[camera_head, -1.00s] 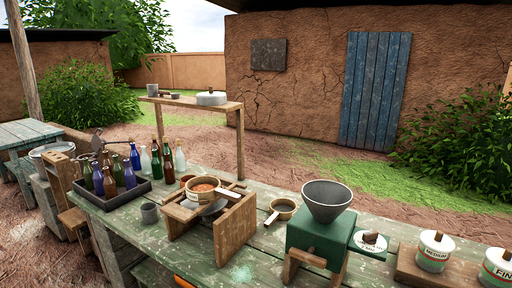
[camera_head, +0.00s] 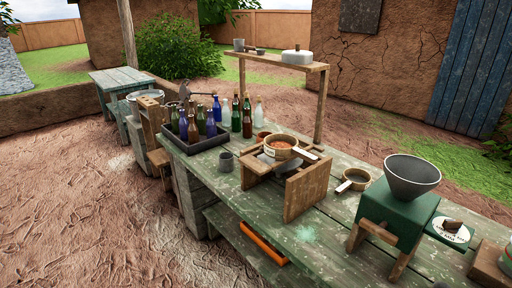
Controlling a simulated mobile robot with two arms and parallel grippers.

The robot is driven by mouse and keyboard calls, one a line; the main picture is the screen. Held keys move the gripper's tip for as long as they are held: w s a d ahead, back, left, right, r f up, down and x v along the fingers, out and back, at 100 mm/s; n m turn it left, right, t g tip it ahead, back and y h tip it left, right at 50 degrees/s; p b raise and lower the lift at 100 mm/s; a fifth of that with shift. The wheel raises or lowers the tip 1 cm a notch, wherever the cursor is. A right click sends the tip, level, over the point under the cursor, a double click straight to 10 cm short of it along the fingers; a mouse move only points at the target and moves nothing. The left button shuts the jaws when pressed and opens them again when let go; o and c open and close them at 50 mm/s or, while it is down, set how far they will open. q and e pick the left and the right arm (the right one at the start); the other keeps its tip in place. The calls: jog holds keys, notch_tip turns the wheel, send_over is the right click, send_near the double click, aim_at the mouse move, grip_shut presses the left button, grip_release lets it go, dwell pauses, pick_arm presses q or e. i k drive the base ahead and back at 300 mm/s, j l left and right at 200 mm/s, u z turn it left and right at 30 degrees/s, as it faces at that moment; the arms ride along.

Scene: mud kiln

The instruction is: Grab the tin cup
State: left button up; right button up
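Another grey cup (camera_head: 239,45) stands on the raised wooden shelf at the back. I cannot tell from the picture which one is the tin cup. Neither of my grippers is in view.
A dark tray (camera_head: 190,146) of bottles stands at the bench's left end. The wooden stand (camera_head: 306,189) holds a sieve (camera_head: 281,147). A grey funnel (camera_head: 411,178) tops a green box at right. Open dirt ground (camera_head: 90,220) lies left of the bench.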

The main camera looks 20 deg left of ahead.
aim_at(226, 162)
jog(key=i+j, duration=0.15)
jog(key=j, duration=0.15)
jog(key=i+j+z, duration=0.1)
jog(key=j, duration=0.2)
jog(key=i+j, duration=0.15)
jog(key=j, duration=0.15)
jog(key=i+j, duration=0.15)
jog(key=j, duration=0.15)
jog(key=z, duration=0.05)
